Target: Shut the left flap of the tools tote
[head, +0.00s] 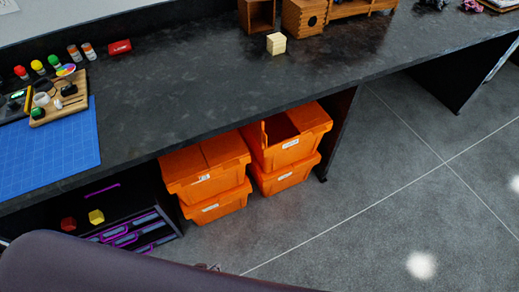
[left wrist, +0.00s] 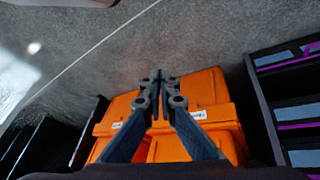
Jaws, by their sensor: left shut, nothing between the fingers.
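Orange totes stand in two stacks under the counter. The top tote of the right stack (head: 292,150) has a dark opening in its top; its left flap (head: 263,135) stands up and its right flap (head: 308,117) lies flat. The top tote of the left stack (head: 210,183) has both flaps down. The labels are too small to read, so I cannot tell by name which is the tools tote. My left gripper (left wrist: 158,76) is shut and empty, with orange totes (left wrist: 205,86) behind it in the left wrist view. In the head view only a bit of it (head: 208,267) shows above my arm. My right gripper is not in view.
The dark counter (head: 220,95) overhangs the totes. A drawer unit (head: 130,232) with purple-edged drawers stands left of them, with a red and a yellow piece on it. A side panel (head: 338,135) stands right of them. The grey floor (head: 400,190) in front is free.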

